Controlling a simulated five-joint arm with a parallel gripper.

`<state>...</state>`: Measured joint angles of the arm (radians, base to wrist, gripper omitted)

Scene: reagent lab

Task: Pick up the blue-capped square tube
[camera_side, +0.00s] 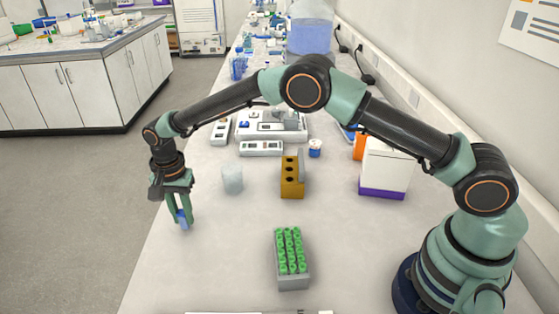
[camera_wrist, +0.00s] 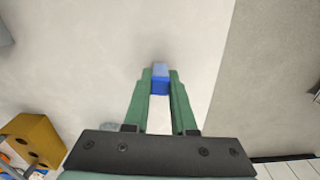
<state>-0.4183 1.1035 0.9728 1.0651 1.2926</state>
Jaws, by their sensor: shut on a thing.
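The blue-capped square tube (camera_side: 182,217) is between the fingers of my gripper (camera_side: 182,214), near the left edge of the bench. In the wrist view the blue cap (camera_wrist: 160,79) sits between the two green fingertips of my gripper (camera_wrist: 160,82). My gripper points down and is shut on the tube. The fingers hide part of the tube, and I cannot tell whether its bottom touches the bench.
A frosted cylinder (camera_side: 232,180) stands right of my gripper. A yellow-brown block with holes (camera_side: 292,190) and a grey rack (camera_side: 293,282) of green-capped tubes stand further right. A white-and-purple box (camera_side: 384,172) is near the wall. The bench's left edge is close.

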